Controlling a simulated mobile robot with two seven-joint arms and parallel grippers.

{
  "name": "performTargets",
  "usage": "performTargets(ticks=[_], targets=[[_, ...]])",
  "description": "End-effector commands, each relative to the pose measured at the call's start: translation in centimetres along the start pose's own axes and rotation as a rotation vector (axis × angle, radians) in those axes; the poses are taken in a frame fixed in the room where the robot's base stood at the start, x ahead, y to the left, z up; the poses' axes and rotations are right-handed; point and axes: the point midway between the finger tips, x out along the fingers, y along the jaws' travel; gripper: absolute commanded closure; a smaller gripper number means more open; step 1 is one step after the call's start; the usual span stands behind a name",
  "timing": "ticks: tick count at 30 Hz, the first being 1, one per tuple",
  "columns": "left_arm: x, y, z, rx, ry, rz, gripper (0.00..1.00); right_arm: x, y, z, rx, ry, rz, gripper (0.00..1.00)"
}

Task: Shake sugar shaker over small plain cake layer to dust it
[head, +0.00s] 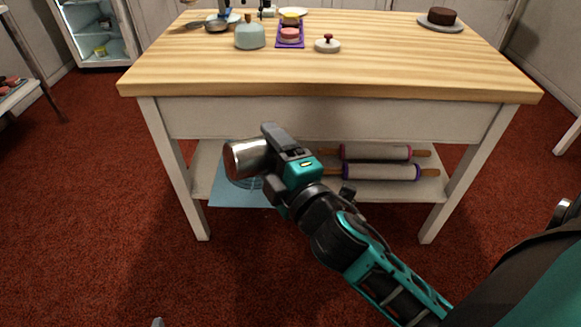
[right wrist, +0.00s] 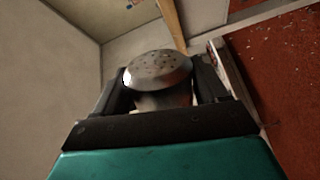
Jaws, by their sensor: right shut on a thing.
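The sugar shaker (head: 245,158) is a metal cylinder lying sideways in my right gripper (head: 268,156), in front of the table. Its perforated cap (right wrist: 158,68) shows between the two fingers in the right wrist view. The right gripper is shut on it. A dark brown cake layer (head: 442,15) sits on a grey stand (head: 440,25) at the table's back right. A small pink-topped layer (head: 290,35) is on a purple tray (head: 290,45). I cannot tell which is the plain layer. A grey tip at the bottom left may be my left gripper (head: 158,322).
The wooden table (head: 400,65) has a wide clear front and right. A teal bell-shaped object (head: 250,37), a white disc with a red knob (head: 327,45) and a pan (head: 217,25) stand towards its back left. Rolling pins (head: 375,172) lie on the lower shelf.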

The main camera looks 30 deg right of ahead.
Motion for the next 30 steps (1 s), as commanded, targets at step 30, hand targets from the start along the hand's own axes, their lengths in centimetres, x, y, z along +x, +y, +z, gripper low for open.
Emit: performTargets(ticks=[30], targets=[[-7.7,-2.2,-6.8,0.016,-0.034,-0.072,0.00,0.1,5.0,-1.1,-1.683,0.003,0.003,0.68]])
